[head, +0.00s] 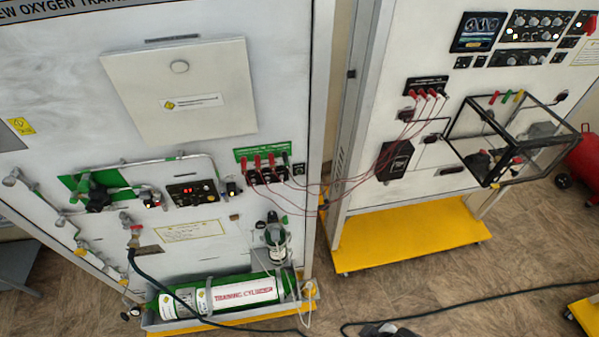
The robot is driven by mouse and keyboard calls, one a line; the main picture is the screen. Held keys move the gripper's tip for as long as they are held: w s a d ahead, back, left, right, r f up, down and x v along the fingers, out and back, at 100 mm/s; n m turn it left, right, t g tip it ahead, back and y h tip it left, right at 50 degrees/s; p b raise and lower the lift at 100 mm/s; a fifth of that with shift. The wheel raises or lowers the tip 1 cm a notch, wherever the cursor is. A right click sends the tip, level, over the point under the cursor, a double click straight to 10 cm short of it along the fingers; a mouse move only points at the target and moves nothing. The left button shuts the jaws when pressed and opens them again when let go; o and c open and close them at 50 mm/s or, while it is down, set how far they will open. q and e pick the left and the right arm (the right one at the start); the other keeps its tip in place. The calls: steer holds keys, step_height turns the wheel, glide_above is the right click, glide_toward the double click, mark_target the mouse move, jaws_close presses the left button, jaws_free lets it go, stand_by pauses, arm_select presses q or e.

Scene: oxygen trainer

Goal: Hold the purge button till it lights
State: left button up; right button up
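The oxygen trainer panel (60,140) is a large white upright board on the left. A small black control box (193,192) with red lit indicators sits at its middle height, beside green and metal fittings (95,190). Small knobs or buttons show on the box, but they are too small to tell which is the purge button or whether it is lit. Neither of my grippers can be made out in the head view. A dark shape at the bottom edge is cut off and unclear.
A green training cylinder (225,296) lies in a tray at the panel's foot. Red leads (340,182) run across the gap to a second white panel with a clear box (510,140) jutting out. A black hose (250,328) and cable cross the floor. A yellow base (410,235) stands right.

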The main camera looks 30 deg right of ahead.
jaws_close()
stand_by(1.4)
